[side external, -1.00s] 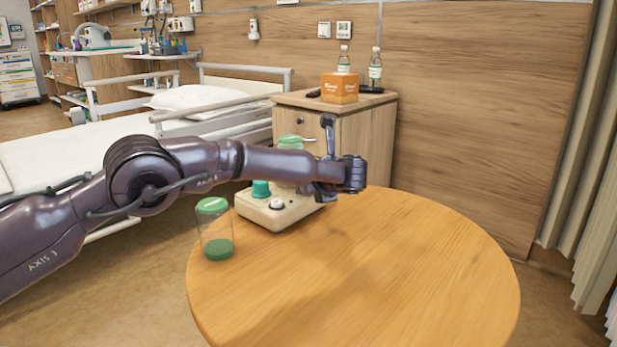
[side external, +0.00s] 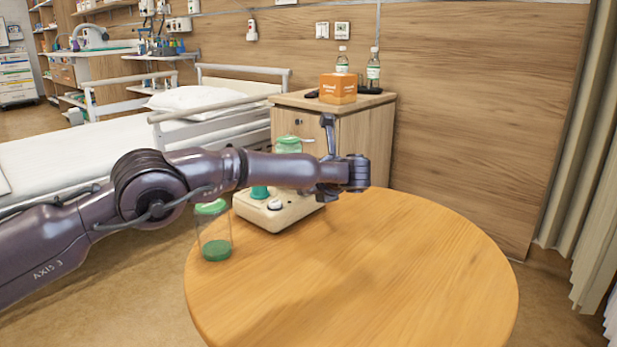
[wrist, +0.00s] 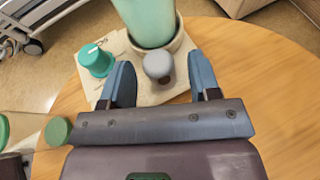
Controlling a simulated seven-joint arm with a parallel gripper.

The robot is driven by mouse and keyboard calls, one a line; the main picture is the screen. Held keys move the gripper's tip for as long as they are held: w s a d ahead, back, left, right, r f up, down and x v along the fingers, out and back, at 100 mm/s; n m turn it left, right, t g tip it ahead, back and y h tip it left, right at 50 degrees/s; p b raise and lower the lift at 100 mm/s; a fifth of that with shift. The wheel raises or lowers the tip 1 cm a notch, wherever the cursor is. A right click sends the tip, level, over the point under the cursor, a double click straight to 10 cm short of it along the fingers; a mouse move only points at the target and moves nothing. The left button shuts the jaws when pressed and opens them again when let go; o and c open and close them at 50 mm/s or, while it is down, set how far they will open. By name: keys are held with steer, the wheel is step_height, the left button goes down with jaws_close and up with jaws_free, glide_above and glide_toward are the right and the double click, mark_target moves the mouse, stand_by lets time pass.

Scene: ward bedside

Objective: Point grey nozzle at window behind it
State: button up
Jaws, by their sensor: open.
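A cream appliance base (side external: 300,211) stands at the table's far left edge with a teal knob (side external: 260,192). A tall teal-green container (wrist: 148,18) sits on it in the wrist view; its green lid (side external: 288,143) shows above my arm in the side view. A rounded grey piece (wrist: 158,66), which looks like the nozzle, sits in front of the container. My gripper (wrist: 160,61) is open, its two blue fingers on either side of the grey piece, with gaps visible. Its fingers are hard to make out in the side view. I see no window.
A clear jar with a green lid (side external: 211,208) stands at the table's left edge, near my arm. The round wooden table (side external: 400,270) is otherwise bare. Behind are a bedside cabinet (side external: 365,145), a bed (side external: 60,155) and, far right, a curtain (side external: 575,150).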

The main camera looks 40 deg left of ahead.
steer(key=v, duration=1.3)
steer(key=shift+w+r, duration=0.1)
steer(key=shift+c, duration=0.7)
steer(key=shift+d+r, duration=0.1)
steer(key=shift+r, duration=0.25)
steer(key=shift+c, duration=0.7)
steer(key=s+a+r+m+t, duration=0.2)
steer(key=s+a+r+t, duration=0.15)
steer(key=r, duration=0.25)
step_height(320, 180, down, 7)
steer(key=s+a+m+t+h, duration=0.1)
steer(key=a+m+t+h, duration=0.1)
steer(key=m+h, duration=0.25)
steer(key=shift+n, duration=0.25)
steer(key=x, duration=1.2)
steer(key=shift+a+f, duration=0.1)
steer(key=shift+f, duration=0.1)
